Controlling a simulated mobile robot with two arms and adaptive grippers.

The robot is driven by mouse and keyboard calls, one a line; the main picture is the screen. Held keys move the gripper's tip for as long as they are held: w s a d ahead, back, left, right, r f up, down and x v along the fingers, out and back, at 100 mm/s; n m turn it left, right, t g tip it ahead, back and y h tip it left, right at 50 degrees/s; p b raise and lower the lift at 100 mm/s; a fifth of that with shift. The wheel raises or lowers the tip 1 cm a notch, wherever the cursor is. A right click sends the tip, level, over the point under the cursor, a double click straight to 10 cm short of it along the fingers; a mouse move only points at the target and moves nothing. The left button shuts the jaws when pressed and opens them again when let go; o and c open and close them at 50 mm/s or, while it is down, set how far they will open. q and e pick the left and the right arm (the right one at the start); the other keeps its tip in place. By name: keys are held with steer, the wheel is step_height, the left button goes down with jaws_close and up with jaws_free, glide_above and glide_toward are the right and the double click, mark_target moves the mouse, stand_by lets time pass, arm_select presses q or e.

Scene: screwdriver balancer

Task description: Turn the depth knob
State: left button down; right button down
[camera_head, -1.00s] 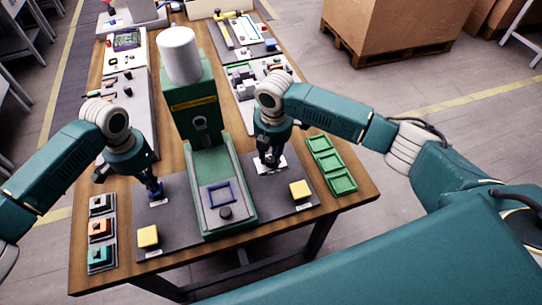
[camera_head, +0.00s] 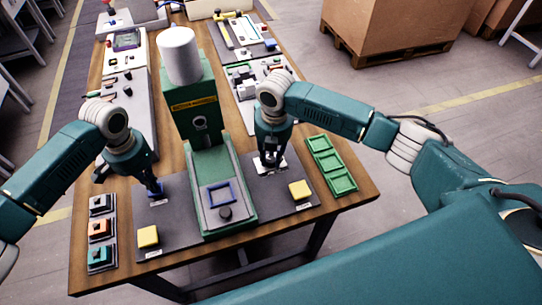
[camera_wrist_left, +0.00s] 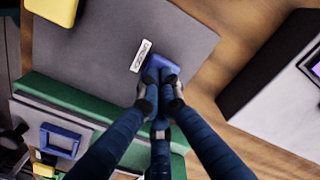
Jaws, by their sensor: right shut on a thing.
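The green machine (camera_head: 193,95) stands mid-table with a white cylinder on top. My left gripper (camera_head: 156,189) is down at a blue block (camera_wrist_left: 158,66) on the left grey panel. In the left wrist view its fingertips (camera_wrist_left: 158,96) are close together at the block's edge; their grip is unclear.
Yellow buttons stand on the left panel (camera_head: 148,236) and right panel (camera_head: 300,190). A column of button boxes (camera_head: 100,230) is at the left edge and a green tray (camera_head: 331,165) at the right. Consoles with small controls fill the table's far part.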

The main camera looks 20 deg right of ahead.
arm_select(q)
steer(key=shift+s+f, duration=0.1)
arm_select(e)
steer(key=c, duration=1.5)
jaws_free()
steer(key=shift+d+f, duration=0.15)
steer(key=shift+d, duration=0.1)
steer(key=shift+o, duration=0.3)
steer(key=shift+a+r, duration=0.15)
steer(key=shift+r, duration=0.45)
arm_select(q)
steer(key=shift+d, duration=0.1)
arm_select(e)
step_height(320, 180, up, 11)
steer(key=shift+s+d, duration=0.25)
steer(key=shift+d, duration=0.05)
arm_select(q)
step_height(320, 180, up, 7)
steer(key=p, duration=0.8)
arm_select(e)
step_height(320, 180, up, 8)
glide_above(274, 160)
steer(key=shift+r, duration=0.1)
